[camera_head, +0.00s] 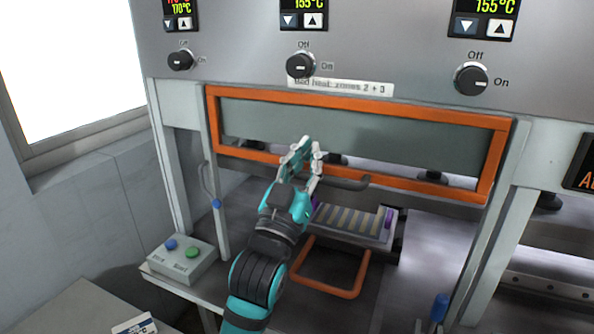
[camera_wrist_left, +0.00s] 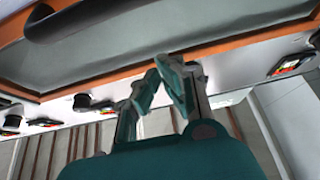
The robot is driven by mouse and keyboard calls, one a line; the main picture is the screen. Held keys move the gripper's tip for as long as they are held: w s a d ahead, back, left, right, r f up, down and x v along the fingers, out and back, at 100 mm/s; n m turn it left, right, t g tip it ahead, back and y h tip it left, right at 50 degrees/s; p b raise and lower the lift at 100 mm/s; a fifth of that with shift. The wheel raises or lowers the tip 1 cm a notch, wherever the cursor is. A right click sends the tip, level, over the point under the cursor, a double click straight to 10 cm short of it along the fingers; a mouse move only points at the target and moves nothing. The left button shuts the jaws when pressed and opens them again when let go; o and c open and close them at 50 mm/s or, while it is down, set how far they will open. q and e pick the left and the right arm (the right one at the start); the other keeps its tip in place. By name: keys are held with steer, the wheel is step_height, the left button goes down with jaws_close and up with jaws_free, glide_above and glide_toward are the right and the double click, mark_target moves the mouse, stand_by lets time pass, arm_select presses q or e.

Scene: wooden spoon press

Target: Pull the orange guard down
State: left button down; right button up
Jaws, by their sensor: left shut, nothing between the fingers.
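The orange guard (camera_head: 400,108) is a rectangular orange frame around a grey see-through panel. It sits raised across the front of the press, just under the knob panel. A dark bar handle (camera_head: 350,183) sticks out at its lower edge. My left gripper (camera_head: 304,150) is in front of the guard's lower bar, left of the handle, with its fingers shut and empty. In the left wrist view the fingertips (camera_wrist_left: 165,78) point at the guard's orange edge (camera_wrist_left: 245,40), and the handle (camera_wrist_left: 75,18) lies up and left of them. I cannot tell whether the fingers touch the guard. My right gripper is not in view.
Below the guard, a tray (camera_head: 388,234) of light wooden strips has an orange loop handle (camera_head: 338,291) in front. A button box (camera_head: 185,268) with blue and green buttons stands at the left. Posts (camera_head: 173,185) flank the opening. A knob panel (camera_head: 385,50) is above.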

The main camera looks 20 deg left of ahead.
arm_select(q)
steer(key=shift+w+f, duration=0.2)
steer(key=shift+f, duration=0.85)
steer(key=shift+w+f, duration=0.15)
steer(key=shift+f, duration=0.85)
steer(key=shift+f, duration=0.1)
